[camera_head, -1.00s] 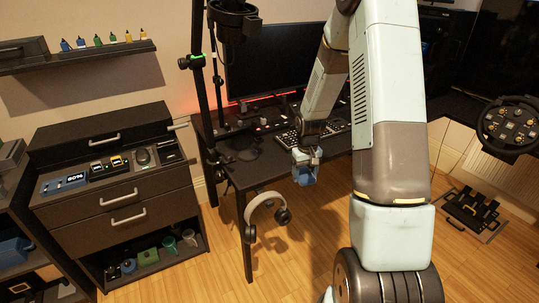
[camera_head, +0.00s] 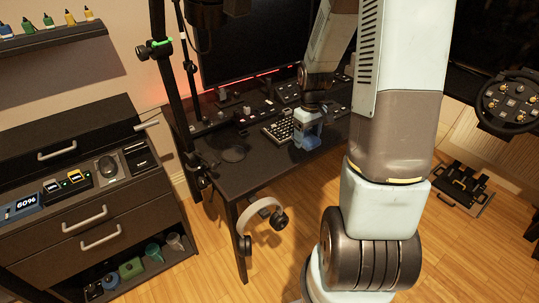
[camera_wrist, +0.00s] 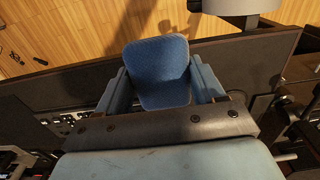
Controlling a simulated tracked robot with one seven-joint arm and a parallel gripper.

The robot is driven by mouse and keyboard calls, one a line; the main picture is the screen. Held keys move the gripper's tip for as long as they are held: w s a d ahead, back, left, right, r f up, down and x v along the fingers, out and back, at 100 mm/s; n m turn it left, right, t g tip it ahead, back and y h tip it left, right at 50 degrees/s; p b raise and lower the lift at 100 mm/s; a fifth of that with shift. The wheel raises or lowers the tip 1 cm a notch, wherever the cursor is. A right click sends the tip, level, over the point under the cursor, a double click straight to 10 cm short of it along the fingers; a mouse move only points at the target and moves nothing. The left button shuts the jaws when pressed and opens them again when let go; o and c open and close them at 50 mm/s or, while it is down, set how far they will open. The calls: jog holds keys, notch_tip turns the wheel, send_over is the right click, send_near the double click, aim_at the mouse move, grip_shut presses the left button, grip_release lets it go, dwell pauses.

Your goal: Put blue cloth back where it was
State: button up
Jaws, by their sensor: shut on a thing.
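My gripper (camera_head: 307,133) is over the front part of the black desk (camera_head: 262,168), beside the keyboard (camera_head: 278,130). It is shut on the blue cloth (camera_wrist: 158,72), which shows as a textured blue rounded piece between the two fingers in the wrist view. In the head view the blue cloth (camera_head: 306,139) is small and partly hidden by the gripper. I cannot tell whether the cloth touches the desk top.
Headphones (camera_head: 262,222) hang at the desk's front edge. A monitor (camera_head: 250,42) stands at the back of the desk. A drawer cabinet (camera_head: 90,222) is at left, and a racing wheel (camera_head: 508,100) at right. A black stand pole (camera_head: 168,85) rises beside the desk.

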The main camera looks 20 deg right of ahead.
jog(key=w+a+f, duration=0.3)
jog(key=w+a, duration=0.2)
jog(key=a, duration=0.1)
send_over(272, 161)
notch_tip(272, 161, down, 6)
jog(key=shift+f, duration=1.6)
jog(key=o, duration=1)
